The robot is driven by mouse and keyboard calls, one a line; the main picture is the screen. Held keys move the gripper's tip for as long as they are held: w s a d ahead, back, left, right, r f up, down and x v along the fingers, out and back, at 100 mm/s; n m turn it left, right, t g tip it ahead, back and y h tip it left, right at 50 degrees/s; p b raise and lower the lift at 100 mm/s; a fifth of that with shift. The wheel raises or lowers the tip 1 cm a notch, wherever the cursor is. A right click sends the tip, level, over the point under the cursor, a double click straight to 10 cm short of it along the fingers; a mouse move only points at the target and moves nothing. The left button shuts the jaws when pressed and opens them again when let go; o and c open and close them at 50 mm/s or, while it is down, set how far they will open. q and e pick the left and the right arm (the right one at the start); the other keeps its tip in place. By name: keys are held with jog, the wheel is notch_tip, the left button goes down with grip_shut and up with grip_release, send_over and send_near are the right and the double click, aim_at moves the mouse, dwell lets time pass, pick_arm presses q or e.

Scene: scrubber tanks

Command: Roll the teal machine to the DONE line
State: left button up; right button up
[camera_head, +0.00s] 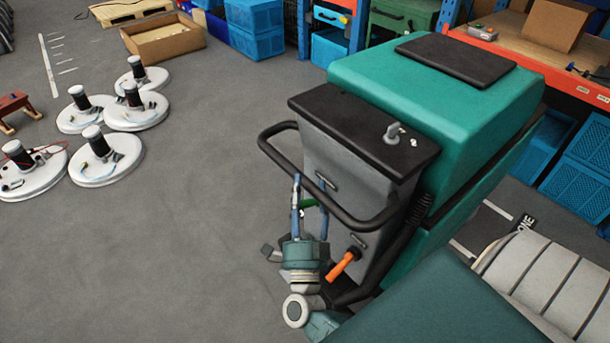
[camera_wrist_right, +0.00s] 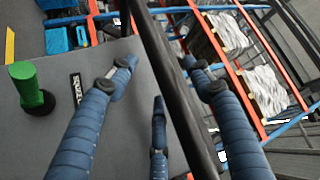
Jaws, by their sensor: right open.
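The teal machine (camera_head: 450,110) stands right of centre in the head view, with a grey rear panel and a black top cover. A black loop handle (camera_head: 350,219) sticks out from its rear. My right gripper (camera_head: 310,190) is at the near side of this handle, open, its blue fingers pointing up at the bar. In the right wrist view, the black bar (camera_wrist_right: 165,75) runs between the spread fingers; contact is unclear. A black floor label ending in "NE" (camera_head: 526,222) shows beyond the machine, by a white line (camera_head: 497,211). My left gripper is not in view.
Several white round discs with dark motors (camera_head: 105,155) lie on the floor at left. A cardboard box (camera_head: 163,38) is behind them. Blue crates (camera_head: 255,28) and racks line the back and right, close to the machine. The grey floor between discs and machine is clear.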

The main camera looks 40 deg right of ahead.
jog(key=shift+x, duration=1.35)
grip_shut()
